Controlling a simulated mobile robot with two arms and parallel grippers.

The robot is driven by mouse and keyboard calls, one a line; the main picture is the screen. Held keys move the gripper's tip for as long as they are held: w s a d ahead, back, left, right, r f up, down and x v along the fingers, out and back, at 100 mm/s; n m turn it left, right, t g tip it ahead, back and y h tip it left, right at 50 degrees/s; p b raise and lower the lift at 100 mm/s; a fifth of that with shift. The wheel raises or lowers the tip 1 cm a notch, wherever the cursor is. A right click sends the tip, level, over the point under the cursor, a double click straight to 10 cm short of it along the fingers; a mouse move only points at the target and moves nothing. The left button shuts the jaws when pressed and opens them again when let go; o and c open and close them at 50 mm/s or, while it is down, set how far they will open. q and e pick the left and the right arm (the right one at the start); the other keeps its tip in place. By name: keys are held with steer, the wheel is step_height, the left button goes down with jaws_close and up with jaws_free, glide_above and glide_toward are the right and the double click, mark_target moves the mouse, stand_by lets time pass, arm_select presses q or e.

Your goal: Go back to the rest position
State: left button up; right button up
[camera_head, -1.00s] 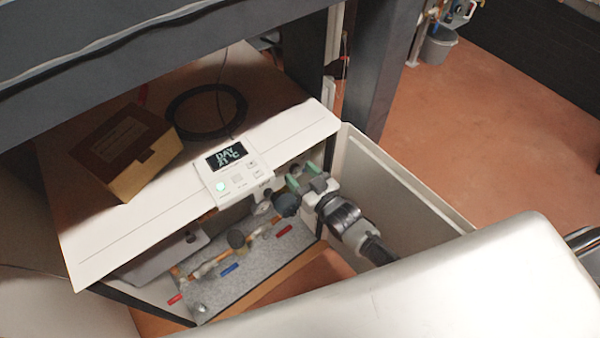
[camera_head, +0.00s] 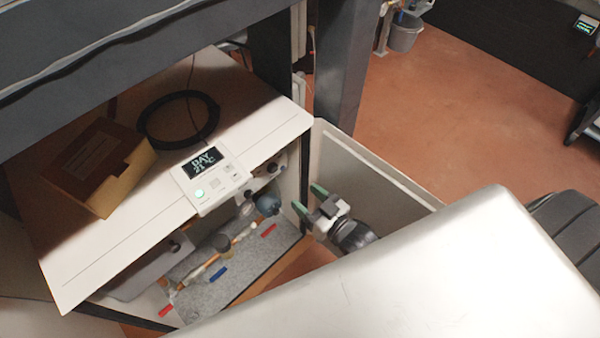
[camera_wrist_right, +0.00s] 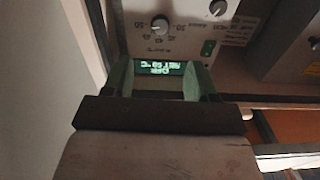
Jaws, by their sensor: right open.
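My right gripper (camera_head: 308,199) has green fingertips set apart, with nothing between them. It is in front of the open cabinet, between the pipework and the open white door (camera_head: 375,170). The panel is apart from the fingers. My left gripper is not in view.
A white thermostat (camera_head: 207,178) reading "DAY 21 °C" lies on the white cabinet top (camera_head: 110,245), beside a cardboard box (camera_head: 105,165) and a black cable coil (camera_head: 180,118). Pipes with red and blue valve handles (camera_head: 218,272) fill the cabinet.

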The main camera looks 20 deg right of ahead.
steer(key=s+d+f+m+g+h+p, duration=0.1)
steer(key=s+d+f+g+h+p, duration=0.2)
steer(key=s+f, duration=0.5)
steer(key=s+d+f+g+h+p, duration=0.15)
steer(key=s+f+g+p, duration=0.35)
steer(key=f, duration=0.5)
steer(key=s+f+g+h+p, duration=0.1)
steer(key=s+f+g, duration=0.2)
steer(key=s, duration=0.7)
steer(key=s+f+g+p, duration=0.1)
steer(key=s+f+g, duration=0.2)
steer(key=s, duration=0.7)
steer(key=shift+s+d+g+h, duration=0.15)
steer(key=shift+s+g+h, duration=0.15)
steer(key=shift+g, duration=0.7)
